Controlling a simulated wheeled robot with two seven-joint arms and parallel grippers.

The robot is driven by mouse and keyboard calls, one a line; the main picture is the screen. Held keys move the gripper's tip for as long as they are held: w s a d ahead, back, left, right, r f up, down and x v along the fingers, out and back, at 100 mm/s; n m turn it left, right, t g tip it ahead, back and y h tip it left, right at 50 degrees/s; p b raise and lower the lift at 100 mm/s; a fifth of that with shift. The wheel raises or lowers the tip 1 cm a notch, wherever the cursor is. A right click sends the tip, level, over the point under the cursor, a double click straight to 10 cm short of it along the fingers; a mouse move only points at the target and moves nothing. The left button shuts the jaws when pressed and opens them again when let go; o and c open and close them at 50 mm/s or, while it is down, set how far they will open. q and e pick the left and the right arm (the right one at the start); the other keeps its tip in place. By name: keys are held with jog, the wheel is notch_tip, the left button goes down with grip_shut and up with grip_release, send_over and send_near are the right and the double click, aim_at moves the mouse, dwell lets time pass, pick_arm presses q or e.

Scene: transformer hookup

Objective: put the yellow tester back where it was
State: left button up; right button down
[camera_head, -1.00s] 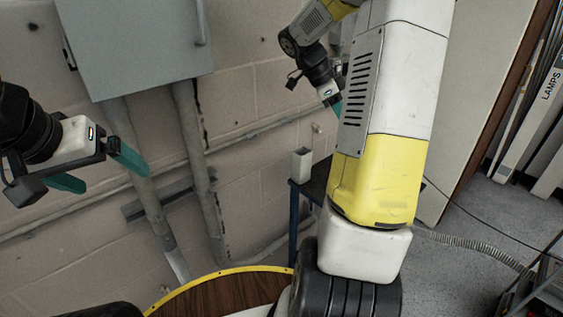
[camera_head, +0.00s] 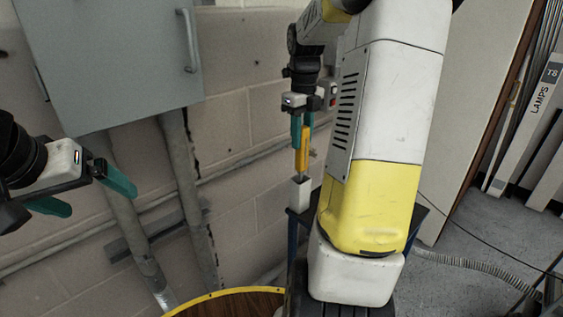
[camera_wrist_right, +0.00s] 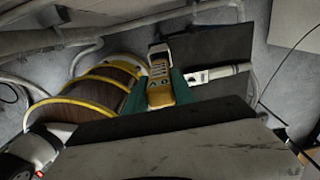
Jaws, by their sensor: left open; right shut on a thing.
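The yellow tester (camera_head: 303,152) hangs upright between the teal fingers of my right gripper (camera_head: 302,128), which is shut on it. Its narrow lower end is at or just above the mouth of an open-topped white holder (camera_head: 300,194); I cannot tell if it has entered. The right wrist view also shows the tester (camera_wrist_right: 160,82), with its keypad, between the fingers. My left gripper (camera_head: 88,192) is open and empty at the left, in front of the wall.
The holder stands on a small dark table (camera_head: 419,212), partly hidden by my right arm. A grey wall cabinet (camera_head: 110,60) with conduits (camera_head: 188,180) below is at left. A round wooden drum with yellow rim (camera_head: 232,294) is at the bottom.

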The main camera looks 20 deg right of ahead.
aim_at(301, 164)
notch_tip(301, 164, down, 9)
jog(key=shift+f, duration=0.1)
dwell(0.3)
jog(key=c, duration=1.1)
grip_release()
jog(key=shift+o, duration=0.2)
